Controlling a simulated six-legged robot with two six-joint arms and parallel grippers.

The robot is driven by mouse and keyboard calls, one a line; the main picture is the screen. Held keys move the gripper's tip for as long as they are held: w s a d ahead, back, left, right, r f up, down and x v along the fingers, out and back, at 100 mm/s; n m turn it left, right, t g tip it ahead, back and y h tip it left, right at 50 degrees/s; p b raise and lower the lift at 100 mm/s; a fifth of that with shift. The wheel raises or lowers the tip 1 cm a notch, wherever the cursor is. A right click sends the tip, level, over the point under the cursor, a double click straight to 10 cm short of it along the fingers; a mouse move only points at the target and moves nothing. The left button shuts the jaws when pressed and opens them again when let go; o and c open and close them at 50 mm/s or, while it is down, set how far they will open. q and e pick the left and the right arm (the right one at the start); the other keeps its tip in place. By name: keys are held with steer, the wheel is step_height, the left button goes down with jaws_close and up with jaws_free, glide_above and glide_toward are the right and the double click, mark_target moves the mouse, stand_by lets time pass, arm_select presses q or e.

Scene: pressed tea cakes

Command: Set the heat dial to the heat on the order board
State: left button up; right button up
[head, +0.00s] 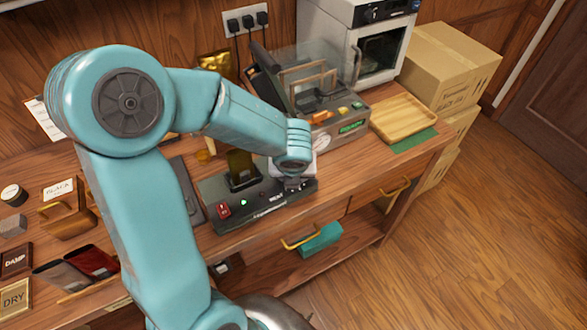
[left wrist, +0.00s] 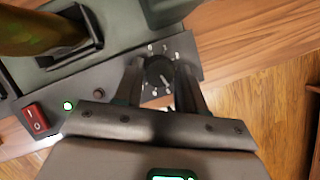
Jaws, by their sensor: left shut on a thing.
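The heat dial (left wrist: 158,70) is a round black knob with a pale pointer line, on a dark panel with small marks around it. My left gripper (left wrist: 160,84) has one finger on each side of the dial and is shut on it. In the head view my left gripper (head: 295,183) is at the right end of the dark machine (head: 262,207), and my wrist hides the dial there. The pointer seems to lean toward the lower right in the wrist view; the marks are too small to read. No readable order board shows. My right gripper is not in view.
The machine has a red switch (head: 223,210) and a lit green lamp (head: 243,202). A wooden tray (head: 403,118) lies to the right. Boxes and dark packets are at left.

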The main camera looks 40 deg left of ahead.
arm_select(q)
steer(key=shift+a+r+m+t+p, duration=0.1)
steer(key=shift+m+t+p, duration=0.25)
steer(key=shift+m, duration=0.45)
steer(key=o, duration=1)
steer(key=p+v, duration=0.2)
steer(key=v, duration=0.4)
steer(key=p+v, duration=0.2)
steer(key=v, duration=0.4)
steer(key=shift+a, duration=0.2)
